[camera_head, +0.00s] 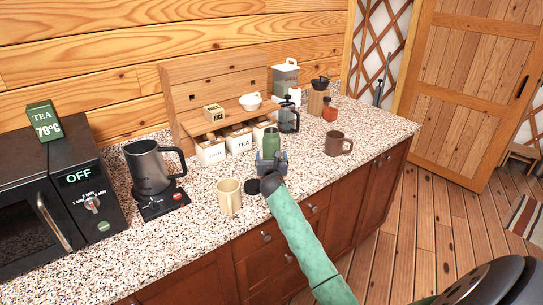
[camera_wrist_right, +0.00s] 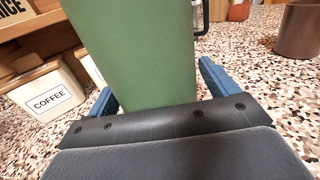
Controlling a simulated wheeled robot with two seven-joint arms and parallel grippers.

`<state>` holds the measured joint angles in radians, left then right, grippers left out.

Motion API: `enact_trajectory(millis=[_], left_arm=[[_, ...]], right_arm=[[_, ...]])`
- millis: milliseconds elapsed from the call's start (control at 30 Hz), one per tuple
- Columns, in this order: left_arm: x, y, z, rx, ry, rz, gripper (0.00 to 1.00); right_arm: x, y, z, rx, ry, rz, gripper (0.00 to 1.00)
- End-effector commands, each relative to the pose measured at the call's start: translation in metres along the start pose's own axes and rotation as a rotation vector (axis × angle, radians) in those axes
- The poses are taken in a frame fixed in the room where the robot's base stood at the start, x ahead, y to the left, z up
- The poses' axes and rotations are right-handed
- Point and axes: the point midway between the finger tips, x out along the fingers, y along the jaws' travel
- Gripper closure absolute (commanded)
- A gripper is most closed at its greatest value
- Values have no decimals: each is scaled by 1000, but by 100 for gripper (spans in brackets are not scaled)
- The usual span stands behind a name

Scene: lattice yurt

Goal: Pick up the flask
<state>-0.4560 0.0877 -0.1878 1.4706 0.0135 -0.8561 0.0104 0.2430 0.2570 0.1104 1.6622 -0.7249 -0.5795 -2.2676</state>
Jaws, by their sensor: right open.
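The green flask (camera_head: 271,141) stands upright on the speckled counter, in front of the white canisters. It also fills the middle of the right wrist view (camera_wrist_right: 140,50), where its top is cut off. My right gripper (camera_head: 271,162) reaches it from the front. Its blue fingers are open, one on each side of the flask, and the right wrist view shows a gap at the right finger. The gripper hides the flask's lower part in the head view. My left gripper is not in view.
A beige mug (camera_head: 229,197) and a black disc (camera_head: 252,186) are left of my gripper. A brown mug (camera_head: 339,144) is to the right. A French press (camera_head: 289,117) stands behind the flask. A kettle (camera_head: 151,168) and microwave (camera_head: 40,215) are farther left.

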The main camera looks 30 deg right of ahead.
Motion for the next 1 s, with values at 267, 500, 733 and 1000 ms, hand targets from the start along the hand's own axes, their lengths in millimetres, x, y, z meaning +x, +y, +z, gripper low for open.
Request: enact_trajectory(millis=[267, 500, 733, 1000], left_arm=[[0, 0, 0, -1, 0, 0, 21], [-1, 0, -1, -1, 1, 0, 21], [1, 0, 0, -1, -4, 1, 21], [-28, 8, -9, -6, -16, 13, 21]], right_arm=[[0, 0, 0, 0, 0, 0, 57], [0, 0, 0, 1, 0, 0, 71], [0, 0, 7, 1, -2, 0, 71], [0, -3, 43, -3, -5, 0, 71]])
